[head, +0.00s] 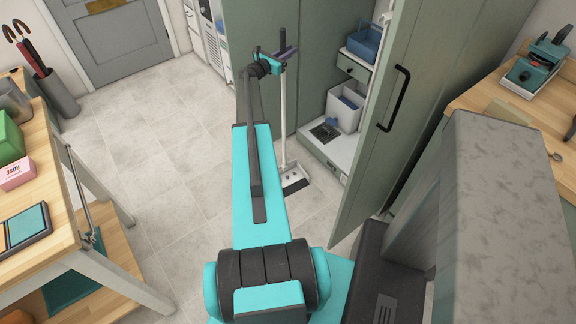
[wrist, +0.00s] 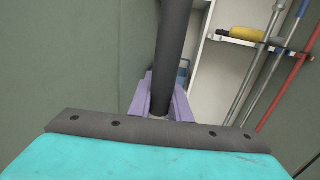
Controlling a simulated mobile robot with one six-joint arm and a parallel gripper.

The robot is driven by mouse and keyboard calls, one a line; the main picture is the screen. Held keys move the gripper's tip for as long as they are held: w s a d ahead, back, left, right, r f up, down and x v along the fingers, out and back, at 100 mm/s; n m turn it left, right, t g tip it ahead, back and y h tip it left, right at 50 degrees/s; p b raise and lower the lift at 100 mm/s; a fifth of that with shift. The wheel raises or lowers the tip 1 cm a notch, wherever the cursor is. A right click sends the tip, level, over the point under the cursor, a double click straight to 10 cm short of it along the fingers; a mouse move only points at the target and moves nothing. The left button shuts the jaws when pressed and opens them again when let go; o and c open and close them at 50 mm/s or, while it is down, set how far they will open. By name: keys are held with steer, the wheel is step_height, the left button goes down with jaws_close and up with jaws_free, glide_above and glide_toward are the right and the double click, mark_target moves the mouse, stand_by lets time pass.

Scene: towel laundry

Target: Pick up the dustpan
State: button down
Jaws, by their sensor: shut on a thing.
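The dustpan (head: 294,179) is a long-handled one with a pale pole and a light pan with a dark part, low down in front of the open cabinet in the head view. The pole stands close to upright. My gripper (head: 283,55) is at the top of the pole. In the wrist view its purple fingers (wrist: 160,98) are shut around the dark handle (wrist: 174,45), which rises between them. Whether the pan touches the floor is hard to tell. My arm hides part of the floor to the left of the pole.
The green cabinet's door (head: 391,110) stands open to the right of the dustpan. Inside are a white bin (head: 344,108) and a blue basket (head: 363,43). Several poles (wrist: 258,75) hang inside. A wooden table (head: 50,240) stands left; tiled floor (head: 150,150) is clear between.

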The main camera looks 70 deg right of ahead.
steer(key=shift+r, duration=0.15)
steer(key=s+a+r+b, duration=0.2)
steer(key=a, duration=0.5)
steer(key=s+a+r+b, duration=0.2)
steer(key=a, duration=0.6)
steer(key=shift+s+a+r, duration=0.15)
steer(key=shift+s+r, duration=0.05)
steer(key=shift+r, duration=0.2)
stand_by(0.5)
steer(key=shift+r, duration=0.1)
stand_by(0.8)
